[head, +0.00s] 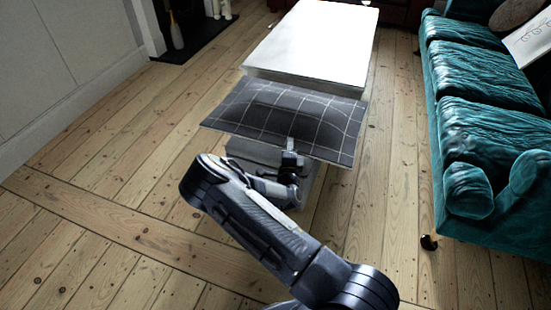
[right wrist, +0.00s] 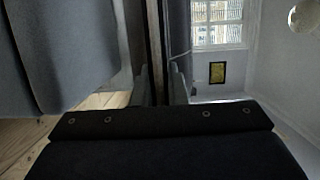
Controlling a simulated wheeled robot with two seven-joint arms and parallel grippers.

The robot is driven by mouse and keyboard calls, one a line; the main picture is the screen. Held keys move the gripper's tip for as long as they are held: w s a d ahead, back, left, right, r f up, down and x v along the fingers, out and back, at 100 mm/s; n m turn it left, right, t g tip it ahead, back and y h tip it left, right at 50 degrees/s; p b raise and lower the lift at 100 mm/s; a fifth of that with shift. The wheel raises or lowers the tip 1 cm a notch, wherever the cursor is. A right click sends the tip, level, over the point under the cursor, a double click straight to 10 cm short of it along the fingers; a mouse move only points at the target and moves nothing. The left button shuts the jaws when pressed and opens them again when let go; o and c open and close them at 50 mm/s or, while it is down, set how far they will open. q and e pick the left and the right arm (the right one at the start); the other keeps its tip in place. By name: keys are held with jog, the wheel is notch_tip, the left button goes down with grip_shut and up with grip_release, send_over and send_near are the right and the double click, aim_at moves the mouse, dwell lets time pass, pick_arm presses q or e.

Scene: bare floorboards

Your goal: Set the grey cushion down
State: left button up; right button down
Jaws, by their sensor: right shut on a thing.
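The grey cushion (head: 262,112) is dark with a light grid pattern. In the head view it is in the middle, in front of the white table, roughly flat and a little tilted. My right gripper (head: 291,152) is shut on its near edge, right of the middle. In the right wrist view the gripper's fingers (right wrist: 160,86) close on a thin edge. The cushion hides part of what lies beneath it. I cannot tell whether its far edge touches the table. My left gripper is not in view.
The white low table (head: 318,42) has a bare top. A teal sofa (head: 478,75) stands along the right. A grey block-like surface (head: 312,185) shows under the cushion's near edge. The floorboards (head: 110,165) at the left are clear. A dark hearth (head: 200,38) is at the back left.

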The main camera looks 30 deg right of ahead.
jog(key=w+f+b, duration=0.1)
jog(key=w+f, duration=0.1)
jog(key=f, duration=0.1)
jog(key=w+a+f+b, duration=0.1)
jog(key=w+f+b, duration=0.1)
jog(key=f, duration=0.1)
jog(key=w+a+f+b, duration=0.1)
jog(key=w+f+b, duration=0.1)
jog(key=f, duration=0.1)
jog(key=shift+a+f, duration=0.1)
jog(key=shift+f, duration=0.25)
jog(key=c, duration=1.8)
grip_release()
jog(key=shift+f+b, duration=0.15)
jog(key=shift+b, duration=0.15)
jog(key=shift+c, duration=0.2)
jog(key=o, duration=0.4)
